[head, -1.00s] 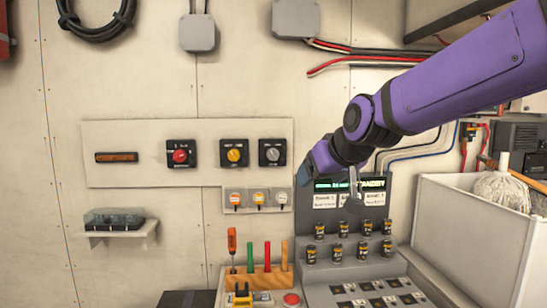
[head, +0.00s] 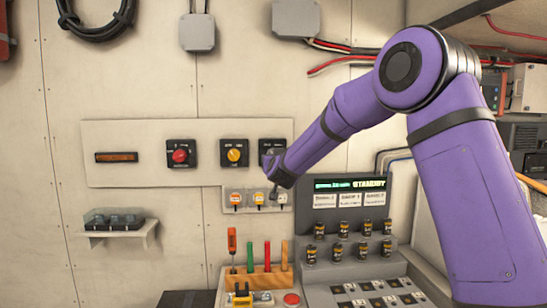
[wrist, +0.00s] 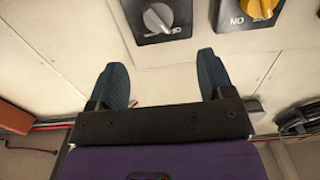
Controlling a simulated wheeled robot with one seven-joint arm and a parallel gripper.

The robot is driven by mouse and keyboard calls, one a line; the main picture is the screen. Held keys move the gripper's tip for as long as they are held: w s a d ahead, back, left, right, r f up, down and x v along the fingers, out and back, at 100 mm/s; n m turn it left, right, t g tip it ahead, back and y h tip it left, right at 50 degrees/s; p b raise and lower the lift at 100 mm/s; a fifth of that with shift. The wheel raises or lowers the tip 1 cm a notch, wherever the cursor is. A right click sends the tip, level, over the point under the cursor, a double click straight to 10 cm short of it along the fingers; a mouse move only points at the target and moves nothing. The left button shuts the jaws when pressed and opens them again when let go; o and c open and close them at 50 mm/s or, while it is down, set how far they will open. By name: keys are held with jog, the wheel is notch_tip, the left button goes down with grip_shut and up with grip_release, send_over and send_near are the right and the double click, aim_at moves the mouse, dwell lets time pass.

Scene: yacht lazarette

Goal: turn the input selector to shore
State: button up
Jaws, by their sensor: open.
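Three black-plated rotary switches sit in a row on the wall panel: a red knob (head: 180,156), a yellow knob (head: 234,155) and a grey knob (wrist: 157,17). Their lettering is too small in the head view to tell which is the input selector. My gripper (head: 272,184) is at the right-hand switch and covers most of it in the head view. In the wrist view my gripper (wrist: 162,76) is open, with nothing between its fingers. The grey knob lies beyond the fingertips, apart from them. The yellow knob (wrist: 259,7) is at the upper right there, beside letters reading "NO".
Small orange and white tagged switches (head: 258,198) sit just below the gripper. A console (head: 345,237) with a lit display and several black cylinders stands at lower right. A wooden rack (head: 259,277) holds tools. An amber indicator (head: 116,157) is at the panel's left.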

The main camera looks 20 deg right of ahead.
jog(key=w, duration=0.3)
jog(key=w+d, duration=0.1)
jog(key=w, duration=0.3)
jog(key=w+d, duration=0.1)
jog(key=w, duration=0.3)
jog(key=shift+d+f, duration=0.1)
jog(key=shift+c, duration=0.4)
jog(key=c, duration=0.8)
jog(key=shift+c, duration=0.2)
jog(key=shift+m, duration=0.4)
jog(key=m, duration=1.1)
jog(key=shift+m, duration=0.3)
